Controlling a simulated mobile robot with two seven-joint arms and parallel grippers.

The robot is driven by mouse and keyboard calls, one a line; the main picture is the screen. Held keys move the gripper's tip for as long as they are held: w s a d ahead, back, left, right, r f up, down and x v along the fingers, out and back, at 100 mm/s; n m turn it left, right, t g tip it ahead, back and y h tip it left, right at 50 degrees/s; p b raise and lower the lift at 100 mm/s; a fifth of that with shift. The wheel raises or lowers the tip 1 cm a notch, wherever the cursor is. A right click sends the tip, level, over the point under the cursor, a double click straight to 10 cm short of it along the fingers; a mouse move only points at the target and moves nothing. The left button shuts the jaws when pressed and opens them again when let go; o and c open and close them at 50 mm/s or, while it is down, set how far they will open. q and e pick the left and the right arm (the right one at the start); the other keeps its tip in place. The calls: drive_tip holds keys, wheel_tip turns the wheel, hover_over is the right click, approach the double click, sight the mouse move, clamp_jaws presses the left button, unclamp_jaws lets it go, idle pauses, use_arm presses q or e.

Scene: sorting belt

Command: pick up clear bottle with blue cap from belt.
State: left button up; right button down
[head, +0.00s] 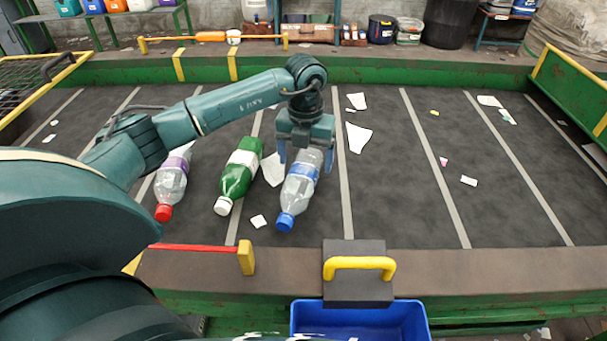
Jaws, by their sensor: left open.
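A clear bottle with a blue cap (298,189) lies on the dark belt (400,200), its cap toward me. My left gripper (305,163) is above the bottle's far half and points down. Its jaws are open, with one finger on each side of the bottle. Whether the fingers touch it I cannot tell. The gripper hides the bottle's far end. My right gripper is not in view.
A green bottle with a white cap (238,178) lies close on the left, then a clear bottle with a red cap (171,186). Paper scraps (358,137) are scattered about. A blue bin (360,317) and yellow handle (359,268) are in front. The belt's right side is mostly free.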

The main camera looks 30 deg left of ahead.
sight(304, 165)
use_arm(q)
drive_tip(key=f, duration=0.5)
drive_tip(key=shift+a+p, duration=0.2)
drive_tip(key=shift+p, duration=0.2)
drive_tip(key=shift+c, duration=0.5)
drive_tip(key=shift+r, duration=0.1)
drive_tip(key=c, duration=0.9)
